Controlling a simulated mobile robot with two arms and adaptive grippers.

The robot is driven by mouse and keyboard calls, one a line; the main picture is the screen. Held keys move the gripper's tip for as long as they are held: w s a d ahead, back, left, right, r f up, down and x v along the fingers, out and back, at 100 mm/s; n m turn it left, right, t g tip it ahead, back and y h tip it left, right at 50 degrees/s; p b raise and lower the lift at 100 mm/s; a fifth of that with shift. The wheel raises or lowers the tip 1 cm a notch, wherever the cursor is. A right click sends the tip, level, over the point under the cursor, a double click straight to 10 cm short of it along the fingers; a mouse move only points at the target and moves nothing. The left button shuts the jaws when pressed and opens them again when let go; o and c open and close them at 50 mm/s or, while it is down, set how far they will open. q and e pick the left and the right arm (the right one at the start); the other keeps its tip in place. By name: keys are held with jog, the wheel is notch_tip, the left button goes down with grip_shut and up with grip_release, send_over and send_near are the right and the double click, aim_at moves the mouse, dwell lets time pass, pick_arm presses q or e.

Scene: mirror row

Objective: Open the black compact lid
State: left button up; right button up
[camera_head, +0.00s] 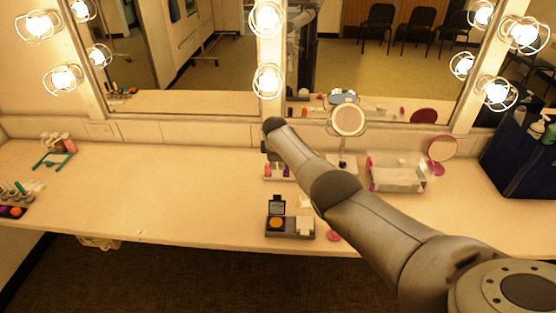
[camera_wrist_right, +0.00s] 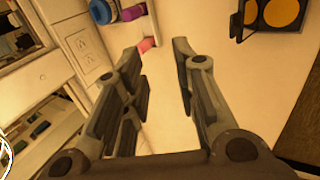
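The black compact (camera_head: 277,222) sits at the left end of a dark tray near the counter's front edge. Its lid (camera_head: 277,205) stands raised at the back, and an orange pan shows in the base. In the right wrist view the compact (camera_wrist_right: 250,32) is at the upper right; two orange discs show, one perhaps a reflection in the lid. My right gripper (camera_wrist_right: 155,50) is open and empty, left of the compact and apart from it. In the head view my right arm mostly hides this gripper. My left gripper is not in view.
A small rack of bottles (camera_head: 278,178) stands behind the compact, partly behind my arm. A pale block (camera_head: 304,226) is beside the compact, and a pink round item (camera_head: 333,236) lies to the right. A mirror (camera_head: 348,121) and clear box (camera_head: 398,176) stand farther right. The counter's left-middle is clear.

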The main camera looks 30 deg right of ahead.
jog(key=shift+r, duration=0.1)
jog(key=v, duration=1.1)
jog(key=shift+s+a+r, duration=0.15)
jog(key=shift+s+r, duration=0.1)
dwell(0.5)
